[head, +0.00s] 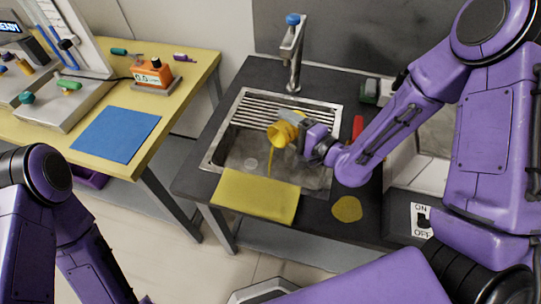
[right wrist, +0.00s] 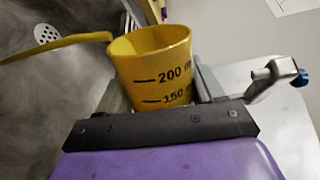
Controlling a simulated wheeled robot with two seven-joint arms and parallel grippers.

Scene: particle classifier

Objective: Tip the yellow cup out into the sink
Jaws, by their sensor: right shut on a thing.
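The yellow cup (head: 279,134) is tipped over the sink (head: 217,148), with its mouth toward the left. A thin yellow stream runs from its rim down toward the basin in the head view. My right gripper (head: 300,128) is shut on the cup and holds it above the basin. In the right wrist view the cup (right wrist: 152,68) sits between the fingers, with measuring marks on its side, and the stream leaves its rim to the left. A round drain (right wrist: 47,33) shows in the metal basin. My left arm shows at the lower left; its gripper is out of view.
A tap with a blue top (head: 293,50) stands behind the sink. A yellow cloth (head: 255,196) lies at the sink's front edge, with a yellow round patch (head: 347,208) to its right. A red item (head: 357,127) lies right of the sink. A blue mat (head: 115,134) is on the left table.

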